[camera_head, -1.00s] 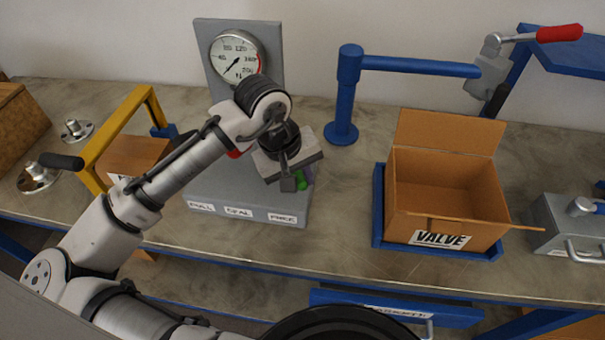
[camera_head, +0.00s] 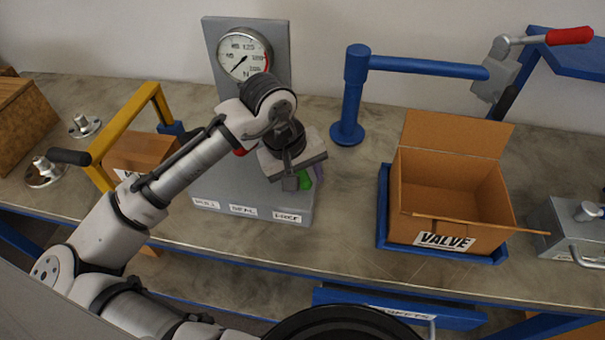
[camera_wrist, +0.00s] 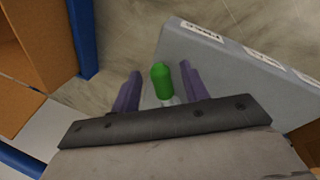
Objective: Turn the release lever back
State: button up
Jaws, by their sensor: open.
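A grey gauge stand (camera_head: 225,193) with a round dial (camera_head: 243,54) on its upright plate stands on the bench. Labels run along its front edge; the label at the right end is too blurred to read surely. The lever's green handle (camera_wrist: 161,77) shows in the wrist view, and a bit of green (camera_head: 304,180) shows at my gripper in the head view. My gripper (camera_wrist: 160,88) is open, with one purple finger on each side of the green handle. I cannot tell whether either finger touches it. My arm hides the lever's base and pivot.
A yellow frame (camera_head: 125,122) with a black-handled lever stands left of the stand. An open cardboard box (camera_head: 443,228) marked VALVE sits in a blue tray at right. A blue post with a horizontal arm (camera_head: 415,66) stands behind. Bare bench lies between stand and box.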

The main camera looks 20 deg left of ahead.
jog(key=b+v, duration=0.1)
jog(key=v, duration=1.3)
jog(key=shift+b, duration=0.3)
